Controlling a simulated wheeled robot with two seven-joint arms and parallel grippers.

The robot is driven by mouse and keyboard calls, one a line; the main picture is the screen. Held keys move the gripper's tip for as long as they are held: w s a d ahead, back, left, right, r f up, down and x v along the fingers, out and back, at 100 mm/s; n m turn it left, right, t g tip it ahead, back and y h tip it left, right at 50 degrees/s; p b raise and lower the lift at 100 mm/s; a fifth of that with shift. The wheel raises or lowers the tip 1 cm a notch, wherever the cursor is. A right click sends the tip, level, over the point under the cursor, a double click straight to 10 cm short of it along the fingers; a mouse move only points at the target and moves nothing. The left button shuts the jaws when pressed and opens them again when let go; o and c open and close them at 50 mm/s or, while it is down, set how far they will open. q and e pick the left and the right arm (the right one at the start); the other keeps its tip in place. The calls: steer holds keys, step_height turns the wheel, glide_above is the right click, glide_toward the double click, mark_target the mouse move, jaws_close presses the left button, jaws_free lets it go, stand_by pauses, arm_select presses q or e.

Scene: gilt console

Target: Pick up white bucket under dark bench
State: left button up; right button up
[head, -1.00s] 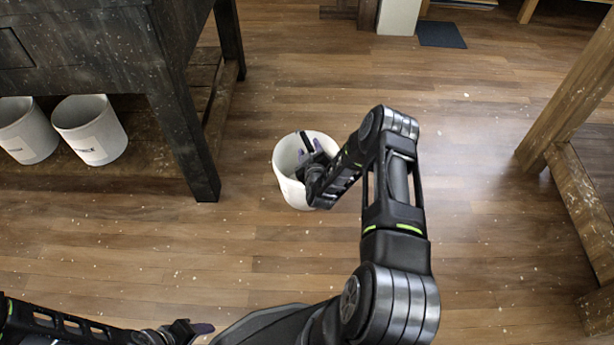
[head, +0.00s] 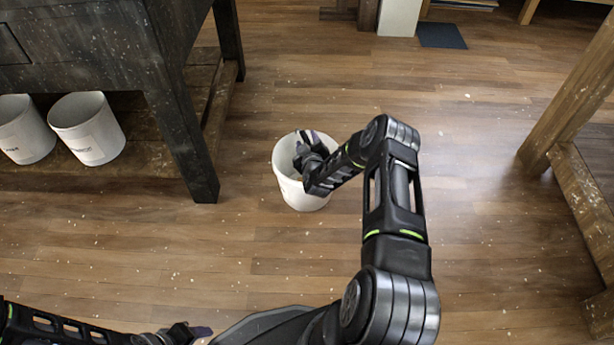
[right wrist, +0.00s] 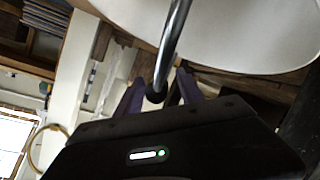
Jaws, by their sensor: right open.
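A white bucket (head: 301,196) stands upright on the wooden floor, right of the dark bench (head: 80,50). My right gripper (head: 303,142) is over the bucket's mouth, its jaws open. It hides part of the rim and inside. In the right wrist view, a thin metal rod (right wrist: 175,40) with a dark end runs down between the open fingers (right wrist: 158,95); I cannot tell if they touch it. A large white curved surface (right wrist: 220,35) fills that view's top right. Two more white buckets (head: 88,130) (head: 24,130) stand on the bench's low shelf. My left gripper (head: 196,332) is at the bottom edge, partly cut off.
The dark bench's near leg (head: 185,145) stands left of the floor bucket. A wooden bench frame (head: 575,185) is at the right edge. A dark mat (head: 441,35) lies at the back. The floor between is clear.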

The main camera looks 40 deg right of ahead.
stand_by(0.3)
jaws_close()
stand_by(0.3)
steer(key=shift+r, duration=0.1)
